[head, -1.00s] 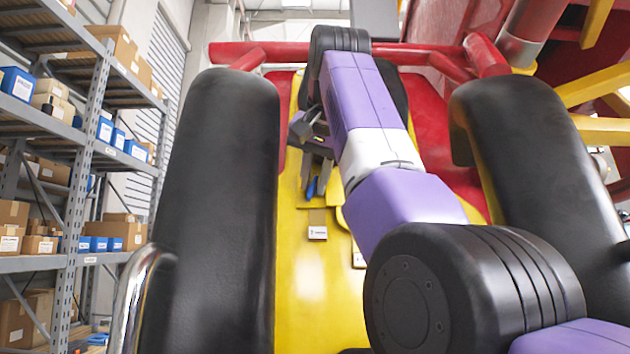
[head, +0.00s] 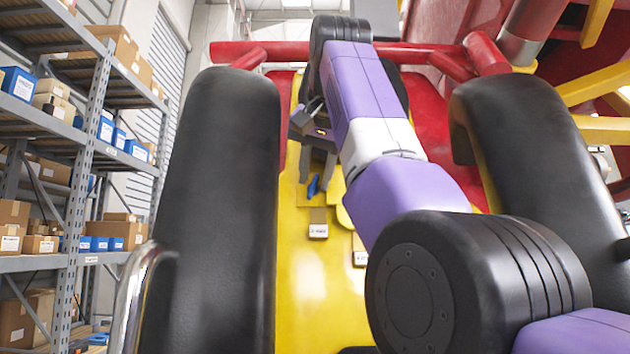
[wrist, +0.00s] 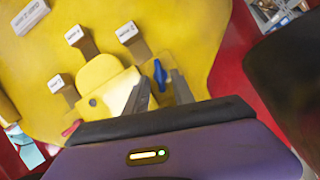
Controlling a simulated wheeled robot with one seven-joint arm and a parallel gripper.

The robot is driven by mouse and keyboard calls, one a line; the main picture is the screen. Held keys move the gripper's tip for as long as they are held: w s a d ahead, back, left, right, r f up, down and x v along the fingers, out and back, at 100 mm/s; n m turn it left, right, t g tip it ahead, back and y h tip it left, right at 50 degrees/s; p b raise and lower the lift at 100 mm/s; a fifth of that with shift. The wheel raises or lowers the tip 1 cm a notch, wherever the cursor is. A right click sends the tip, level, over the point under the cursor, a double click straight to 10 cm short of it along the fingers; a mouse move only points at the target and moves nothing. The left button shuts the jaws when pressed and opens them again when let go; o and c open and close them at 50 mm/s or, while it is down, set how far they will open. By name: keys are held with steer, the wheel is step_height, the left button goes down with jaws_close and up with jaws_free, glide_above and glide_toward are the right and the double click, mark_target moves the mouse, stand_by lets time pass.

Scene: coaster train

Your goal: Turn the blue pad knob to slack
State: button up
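The blue knob (head: 313,186) is on the yellow panel (head: 315,285), below the tips of my gripper in the head view. In the wrist view the blue knob (wrist: 160,74) sits on a pale see-through plate, its long side nearly upright in the picture. My gripper (head: 316,182) is open, with one grey finger to each side of the knob. In the wrist view the fingertips of my gripper (wrist: 161,83) lie left and right of the knob's lower part. I cannot tell whether either finger touches it. The label lettering is too small to read.
Several brown tabs with white labels (wrist: 73,34) stand on the yellow panel around a yellow cover (wrist: 100,72). Black padded restraints flank the panel; the left one (head: 225,200) stands close. Shelves with boxes (head: 75,150) are at the far left.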

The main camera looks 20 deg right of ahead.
steer(key=b+v, duration=0.1)
steer(key=v, duration=0.5)
steer(key=shift+s+r, duration=0.15)
steer(key=shift+s, duration=0.15)
steer(key=shift+a, duration=0.1)
